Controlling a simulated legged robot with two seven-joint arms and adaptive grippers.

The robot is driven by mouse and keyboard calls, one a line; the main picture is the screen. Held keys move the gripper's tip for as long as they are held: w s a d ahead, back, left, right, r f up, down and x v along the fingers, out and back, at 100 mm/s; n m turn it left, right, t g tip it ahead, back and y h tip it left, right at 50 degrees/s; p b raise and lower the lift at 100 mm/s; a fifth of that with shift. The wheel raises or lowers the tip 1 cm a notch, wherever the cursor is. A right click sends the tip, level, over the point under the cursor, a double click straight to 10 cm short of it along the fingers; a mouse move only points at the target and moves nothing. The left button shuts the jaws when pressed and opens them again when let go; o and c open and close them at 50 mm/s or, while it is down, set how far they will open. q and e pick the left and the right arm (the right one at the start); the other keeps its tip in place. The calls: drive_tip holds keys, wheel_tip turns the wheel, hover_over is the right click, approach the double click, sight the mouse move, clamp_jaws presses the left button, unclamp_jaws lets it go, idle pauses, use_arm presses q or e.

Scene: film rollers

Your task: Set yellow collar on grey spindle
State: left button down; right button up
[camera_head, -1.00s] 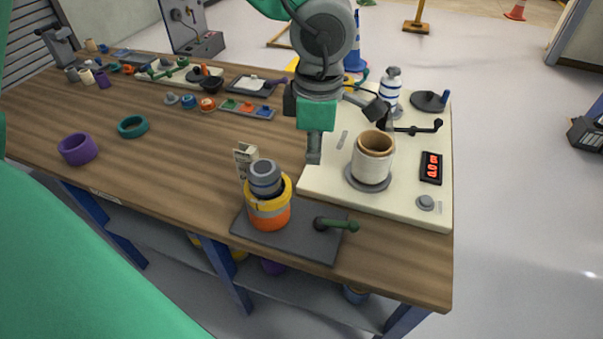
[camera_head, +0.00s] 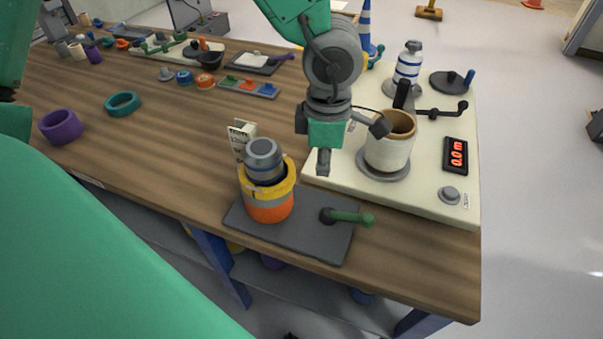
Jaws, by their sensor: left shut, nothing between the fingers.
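The yellow collar (camera_head: 283,182) sits around the grey spindle (camera_head: 263,153), whose rounded top stands above the collar's rim. A grey band and an orange ring (camera_head: 270,211) lie below the collar. I cannot tell whether the collar is fully level. The stack stands on a dark base plate (camera_head: 300,236). My left gripper (camera_head: 323,160) is shut and empty, pointing down. In the picture it is to the right of the spindle, apart from the collar. My right gripper is not in view.
A cream board (camera_head: 430,199) at right holds a beige cup (camera_head: 389,145), a red display (camera_head: 457,155) and a crank. A green-handled lever (camera_head: 350,216) is on the base plate. Purple (camera_head: 61,127) and teal (camera_head: 123,103) rings lie at left.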

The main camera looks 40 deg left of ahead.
use_arm(q)
drive_tip(key=s+a+f, duration=0.2)
drive_tip(key=a, duration=0.1)
drive_tip(key=shift+f, duration=0.15)
drive_tip(key=shift+a, duration=0.2)
drive_tip(key=shift+s+a+p, duration=0.35)
drive_tip(key=shift+a+p, duration=0.25)
drive_tip(key=shift+a, duration=0.05)
drive_tip(key=shift+d, duration=0.1)
